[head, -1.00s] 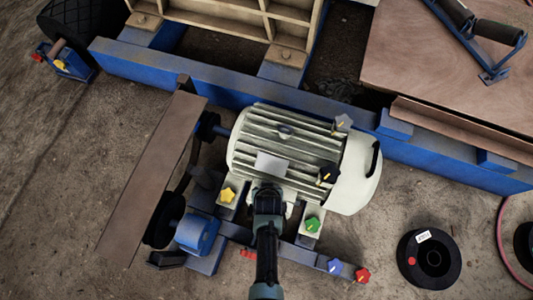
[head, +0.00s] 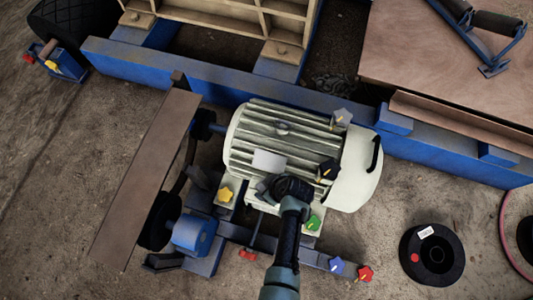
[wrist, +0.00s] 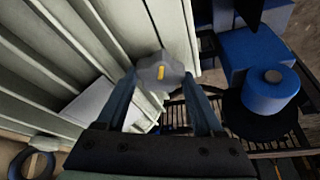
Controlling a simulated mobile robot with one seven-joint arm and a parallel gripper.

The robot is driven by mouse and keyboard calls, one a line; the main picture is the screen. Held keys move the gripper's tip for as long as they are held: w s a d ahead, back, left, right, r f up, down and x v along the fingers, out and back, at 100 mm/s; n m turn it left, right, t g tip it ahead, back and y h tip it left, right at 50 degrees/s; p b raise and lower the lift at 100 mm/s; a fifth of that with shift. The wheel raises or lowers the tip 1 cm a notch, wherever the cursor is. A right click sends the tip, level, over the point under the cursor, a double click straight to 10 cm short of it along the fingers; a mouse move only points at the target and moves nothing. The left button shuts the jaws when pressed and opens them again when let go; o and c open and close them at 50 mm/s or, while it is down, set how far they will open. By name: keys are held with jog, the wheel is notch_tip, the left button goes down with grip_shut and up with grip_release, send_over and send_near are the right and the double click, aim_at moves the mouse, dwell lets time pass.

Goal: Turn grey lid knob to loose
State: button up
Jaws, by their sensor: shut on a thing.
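The grey knob (wrist: 172,80) with a yellow mark sits between my fingertips in the wrist view. My gripper (wrist: 164,82) is shut on it, one finger on each side. The yellow mark runs nearly upright in that view. The knob is beside the pale ribbed motor housing (wrist: 62,60). In the head view my gripper (head: 268,188) is at the lower edge of the pale motor (head: 255,130), below its plain plate (head: 269,161). My wrist hides most of the held knob there.
Other knobs are close by: yellow (head: 225,194), green (head: 313,223), black (head: 328,169) and another grey one (head: 342,117). Blue (head: 336,265) and red (head: 365,273) knobs are at the lower right. A blue pulley hub (wrist: 270,90) stands right of my gripper.

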jog(key=shift+n, duration=0.3)
dwell(0.4)
jog(key=o, duration=1.4)
